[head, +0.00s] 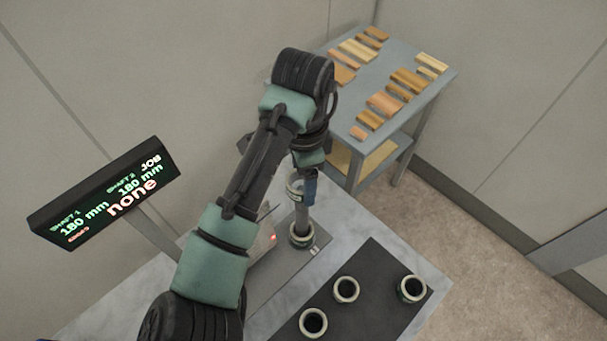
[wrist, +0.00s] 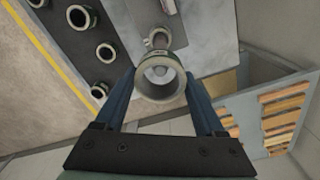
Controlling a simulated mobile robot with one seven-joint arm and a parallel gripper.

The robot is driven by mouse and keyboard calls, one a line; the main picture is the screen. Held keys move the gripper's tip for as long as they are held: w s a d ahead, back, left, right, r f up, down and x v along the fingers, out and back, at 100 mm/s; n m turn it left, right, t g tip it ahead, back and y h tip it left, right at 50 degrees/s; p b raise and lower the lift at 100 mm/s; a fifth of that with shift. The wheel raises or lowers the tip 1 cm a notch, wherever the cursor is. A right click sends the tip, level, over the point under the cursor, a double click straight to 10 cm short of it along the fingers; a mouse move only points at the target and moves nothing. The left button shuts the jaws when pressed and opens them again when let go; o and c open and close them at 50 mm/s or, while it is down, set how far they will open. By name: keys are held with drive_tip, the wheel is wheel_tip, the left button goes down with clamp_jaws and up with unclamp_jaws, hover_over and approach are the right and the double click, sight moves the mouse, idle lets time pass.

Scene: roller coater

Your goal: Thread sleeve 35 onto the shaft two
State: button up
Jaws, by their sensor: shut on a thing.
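My gripper (head: 302,188) is shut on a pale ring-shaped sleeve with a dark band (head: 294,186), above the bench. The wrist view shows this sleeve (wrist: 160,94) between the blue fingertips (wrist: 160,80). An upright grey shaft (head: 302,219) stands right below it, with another sleeve (head: 302,241) around its base. In the wrist view the shaft lines up with the held sleeve's bore, and a round end shows inside the opening. I cannot tell whether the shaft enters the bore. No sleeve or shaft number is readable. My arm hides part of the fixture.
Several sleeves stand on a dark mat (head: 378,308), one at its right end (head: 411,289). A display (head: 105,195) reads 180 mm for both shafts and "none". A small box with a red light (head: 264,238) sits beside the shaft. A grey side table (head: 372,86) holds wooden pieces.

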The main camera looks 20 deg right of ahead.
drive_tip(key=shift+f, duration=0.45)
drive_tip(key=shift+f, duration=0.15)
drive_tip(key=shift+f+b, duration=0.85)
drive_tip(key=shift+f, duration=0.1)
drive_tip(key=o, duration=1.4)
drive_tip(key=shift+c, duration=0.2)
drive_tip(key=shift+r, duration=0.1)
wheel_tip(320, 180, up, 7)
drive_tip(key=p, duration=0.6)
drive_tip(key=shift+p, duration=0.3)
